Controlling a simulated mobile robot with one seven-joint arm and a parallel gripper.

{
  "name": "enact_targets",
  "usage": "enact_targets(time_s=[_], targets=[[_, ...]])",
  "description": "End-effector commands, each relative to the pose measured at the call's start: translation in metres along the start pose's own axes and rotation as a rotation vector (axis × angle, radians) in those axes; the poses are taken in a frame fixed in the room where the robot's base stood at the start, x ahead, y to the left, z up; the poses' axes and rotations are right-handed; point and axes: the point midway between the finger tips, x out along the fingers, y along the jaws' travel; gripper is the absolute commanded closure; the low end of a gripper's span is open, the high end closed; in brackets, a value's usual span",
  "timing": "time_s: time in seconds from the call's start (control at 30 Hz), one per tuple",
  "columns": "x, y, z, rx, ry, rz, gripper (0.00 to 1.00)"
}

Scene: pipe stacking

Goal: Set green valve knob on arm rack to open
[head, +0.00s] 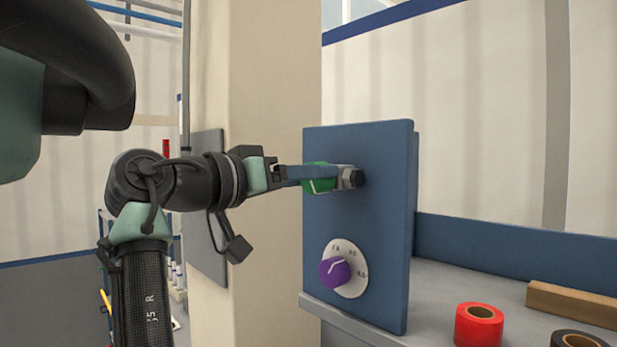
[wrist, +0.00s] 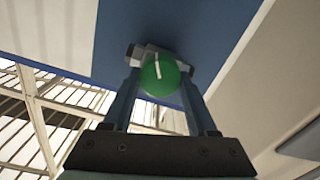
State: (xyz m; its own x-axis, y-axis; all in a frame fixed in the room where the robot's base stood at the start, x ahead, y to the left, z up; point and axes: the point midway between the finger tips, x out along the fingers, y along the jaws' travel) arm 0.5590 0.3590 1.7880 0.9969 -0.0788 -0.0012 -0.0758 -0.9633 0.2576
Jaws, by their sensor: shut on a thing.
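The green valve knob (head: 319,178) sits on a grey metal fitting (head: 350,177) on the upper part of a blue upright panel (head: 385,220). My gripper (head: 308,177) reaches in from the left, with its blue fingers at the knob. In the wrist view, the round knob (wrist: 160,75), with a white mark line near its top, lies between the two fingertips of my gripper (wrist: 160,85). The fingers are shut on the knob. The far side of the knob and part of the fitting are hidden.
Below on the panel is a purple knob (head: 334,272) with a white numbered dial (head: 352,282). A grey bench (head: 470,280) holds a red tape roll (head: 479,325), a dark tape roll (head: 577,339) and a wooden block (head: 572,303). A beige column (head: 255,80) stands behind my arm.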

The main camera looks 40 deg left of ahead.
Motion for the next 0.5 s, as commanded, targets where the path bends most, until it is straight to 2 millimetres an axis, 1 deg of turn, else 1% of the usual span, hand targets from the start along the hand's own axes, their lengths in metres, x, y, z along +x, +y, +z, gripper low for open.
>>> enact_targets(time_s=[0.03,0.5], targets=[[-0.0003,0.001,-0.0026,-0.042,0.005,0.001,0.97],[-0.0004,-0.0009,-0.0029,-0.488,0.007,0.002,0.97]])
